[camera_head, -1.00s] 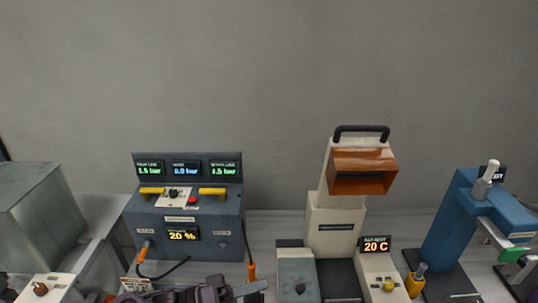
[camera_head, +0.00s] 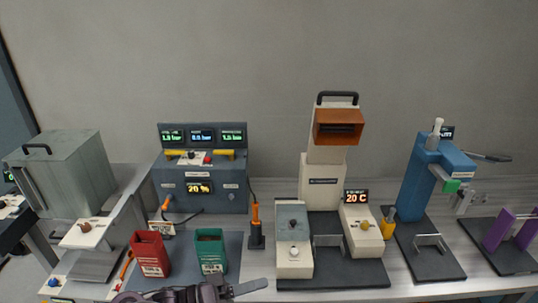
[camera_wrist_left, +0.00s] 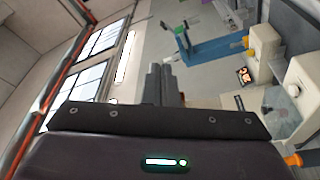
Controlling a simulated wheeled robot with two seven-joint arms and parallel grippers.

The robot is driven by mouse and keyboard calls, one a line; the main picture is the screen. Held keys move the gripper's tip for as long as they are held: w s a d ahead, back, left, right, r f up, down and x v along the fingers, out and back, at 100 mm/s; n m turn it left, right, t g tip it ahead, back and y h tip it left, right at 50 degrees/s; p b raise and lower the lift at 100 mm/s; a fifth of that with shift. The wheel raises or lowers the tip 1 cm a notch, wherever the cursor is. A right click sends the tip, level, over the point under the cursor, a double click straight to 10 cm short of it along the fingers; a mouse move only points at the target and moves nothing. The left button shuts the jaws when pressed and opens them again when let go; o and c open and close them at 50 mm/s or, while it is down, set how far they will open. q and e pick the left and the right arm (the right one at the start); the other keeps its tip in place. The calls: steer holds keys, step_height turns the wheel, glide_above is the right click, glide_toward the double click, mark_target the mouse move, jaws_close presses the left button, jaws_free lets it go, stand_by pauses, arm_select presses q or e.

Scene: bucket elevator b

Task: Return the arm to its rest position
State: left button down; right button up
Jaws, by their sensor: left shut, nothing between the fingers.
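My left gripper (camera_head: 254,287) reaches in along the bottom edge of the head view, pointing right, in front of the bench. Its fingers also show in the left wrist view (camera_wrist_left: 160,82), shut together with nothing between them. Most of the left arm is cut off by the frame's lower edge. In the head view, the gripper appears just below the red bin (camera_head: 150,257) and the green bin (camera_head: 211,252). My right gripper is in neither view.
Behind the bins stands a grey control box (camera_head: 215,200) with displays. Right of it are a cream machine (camera_head: 318,185) with an orange head, a blue press (camera_head: 424,180) and purple blocks (camera_head: 497,231). A grey-green box (camera_head: 75,170) stands left.

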arm_select(q)
steer(key=s+a+f+n+t+y+b, duration=0.15)
steer(key=a+f+y+b, duration=0.35)
steer(key=f, duration=1.5)
steer(key=w+a+f+n+t+y+b, duration=0.1)
steer(key=a+f+n+t+y+b, duration=0.3)
steer(key=f, duration=1.6)
steer(key=s+a+f+m+g+y+b, duration=0.15)
steer(key=s+a+f+y, duration=0.25)
steer(key=s+f, duration=0.5)
steer(key=s+a+f+m+g+y+b, duration=0.1)
steer(key=s+a+f+m+g+y, duration=0.15)
steer(key=s+f, duration=0.6)
steer(key=s+a+f+g+y+b, duration=0.1)
steer(key=s+a+f+g, duration=0.1)
steer(key=s+f, duration=0.3)
steer(key=s+a+f+m+g+y+b, duration=0.1)
steer(key=s+f, duration=0.5)
steer(key=s, duration=0.6)
steer(key=shift+s+a+f+g+y, duration=0.15)
steer(key=shift+s+a+g+y, duration=0.2)
steer(key=shift+a+g+y, duration=0.65)
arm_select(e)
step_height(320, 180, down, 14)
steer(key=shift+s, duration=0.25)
arm_select(q)
steer(key=shift+d+h, duration=0.25)
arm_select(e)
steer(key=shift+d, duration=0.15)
